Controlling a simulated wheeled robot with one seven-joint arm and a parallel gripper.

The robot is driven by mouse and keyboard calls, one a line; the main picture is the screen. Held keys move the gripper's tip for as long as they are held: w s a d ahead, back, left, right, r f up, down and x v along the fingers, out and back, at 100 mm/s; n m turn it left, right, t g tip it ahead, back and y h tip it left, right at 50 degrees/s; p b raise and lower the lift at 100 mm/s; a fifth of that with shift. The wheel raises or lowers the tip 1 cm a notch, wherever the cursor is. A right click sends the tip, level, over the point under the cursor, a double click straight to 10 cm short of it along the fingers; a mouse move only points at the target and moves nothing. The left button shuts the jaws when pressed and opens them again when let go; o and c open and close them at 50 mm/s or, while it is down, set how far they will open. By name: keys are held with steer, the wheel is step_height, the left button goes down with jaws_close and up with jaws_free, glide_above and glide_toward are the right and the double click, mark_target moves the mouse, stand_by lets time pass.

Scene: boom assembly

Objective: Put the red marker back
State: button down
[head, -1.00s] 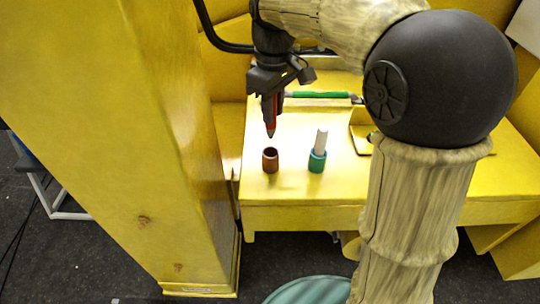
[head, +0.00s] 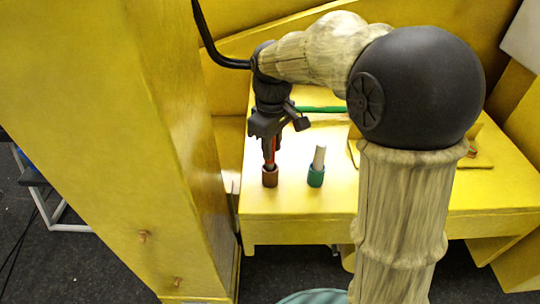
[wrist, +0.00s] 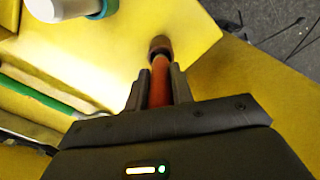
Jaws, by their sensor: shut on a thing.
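The red marker (head: 270,151) is upright, point down, between the fingers of my gripper (head: 269,139). Its lower end meets the mouth of a reddish-brown cup (head: 270,179) on the yellow table; how deep it sits inside I cannot tell. In the wrist view my gripper (wrist: 160,73) is shut on the red marker (wrist: 159,88), which points at the dark opening of the brown cup (wrist: 160,45). The marker's top is partly hidden by my gripper.
A teal cup (head: 316,178) holding a white marker (head: 319,156) stands just right of the brown cup. A green marker (head: 322,109) lies at the back. A yellow post (head: 170,150) rises close on the left. The front of the table (head: 290,202) is clear.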

mark_target(272, 161)
step_height(272, 161, down, 3)
steer(key=shift+s+f+p, duration=0.1)
steer(key=shift+f+p, duration=0.05)
steer(key=shift+p, duration=0.3)
steer(key=shift+f, duration=0.2)
steer(key=shift+f, duration=0.2)
steer(key=c, duration=1.2)
jaws_free()
steer(key=shift+r, duration=0.1)
